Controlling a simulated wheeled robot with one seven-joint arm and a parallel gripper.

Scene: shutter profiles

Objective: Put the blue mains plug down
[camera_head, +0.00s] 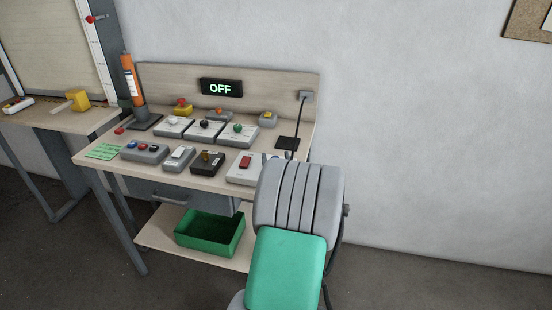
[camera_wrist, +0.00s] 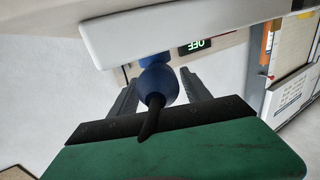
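The blue mains plug (camera_wrist: 158,82) shows in the wrist view between the two grey fingers of my gripper (camera_wrist: 160,76). The fingers press in on its sides, and its black cable (camera_wrist: 150,118) comes out towards the camera. In the head view my arm hides my gripper and nearly all of the plug. Whether the plug touches any surface cannot be told.
An OFF display (camera_head: 221,87) stands behind, and an orange tube (camera_head: 128,80) at left. A green bin (camera_head: 210,234) sits below. A pale slab (camera_wrist: 170,32) is close in the wrist view.

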